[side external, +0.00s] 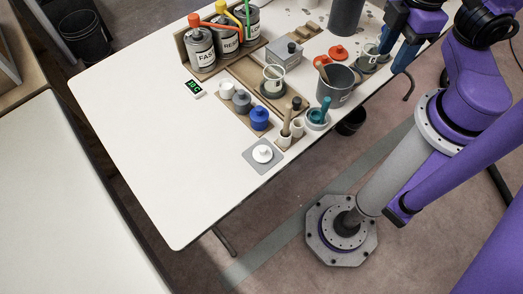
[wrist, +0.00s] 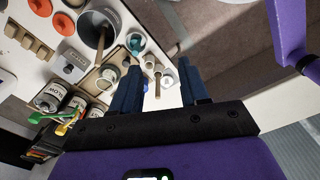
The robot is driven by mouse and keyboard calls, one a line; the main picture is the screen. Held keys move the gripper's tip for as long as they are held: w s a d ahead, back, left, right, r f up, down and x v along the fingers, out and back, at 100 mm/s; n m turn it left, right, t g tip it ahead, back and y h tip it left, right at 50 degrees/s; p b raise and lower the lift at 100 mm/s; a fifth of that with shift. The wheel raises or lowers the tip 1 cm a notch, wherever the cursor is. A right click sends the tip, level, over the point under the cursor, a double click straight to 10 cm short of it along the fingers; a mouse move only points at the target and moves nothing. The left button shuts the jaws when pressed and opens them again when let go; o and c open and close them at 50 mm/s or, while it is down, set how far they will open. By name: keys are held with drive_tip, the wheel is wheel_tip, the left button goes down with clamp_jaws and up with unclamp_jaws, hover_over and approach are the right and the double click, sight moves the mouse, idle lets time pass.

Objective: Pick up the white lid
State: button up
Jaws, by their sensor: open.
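The white lid (side external: 262,154), round with a small knob, lies on a grey square mat (side external: 250,165) near the table's front edge in the side view. In the wrist view a small white round thing on grey (wrist: 168,80), which looks like this lid, shows between the fingers and is partly cut off by the right one. My gripper (side external: 391,60) is at the upper right of the side view, far from the lid, with its blue fingers apart and nothing between them. The open fingers also show in the wrist view (wrist: 160,68).
A grey bucket (side external: 337,88) with a stick, a teal-handled tool in a dish (side external: 318,118), wooden holders and blue, grey and white jars (side external: 259,118) crowd the area beyond the lid. Labelled cans (side external: 201,50) stand at the back. The table's left part (side external: 150,140) is clear.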

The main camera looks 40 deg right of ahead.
drive_tip(key=o, duration=0.4)
drive_tip(key=shift+o, duration=0.2)
drive_tip(key=m, duration=1.7)
hover_over(263, 148)
wheel_tip(263, 148, down, 12)
wheel_tip(263, 148, down, 12)
drive_tip(key=shift+w+a+f, duration=0.1)
drive_tip(key=shift+w+a, duration=0.05)
drive_tip(key=shift+f, duration=2.5)
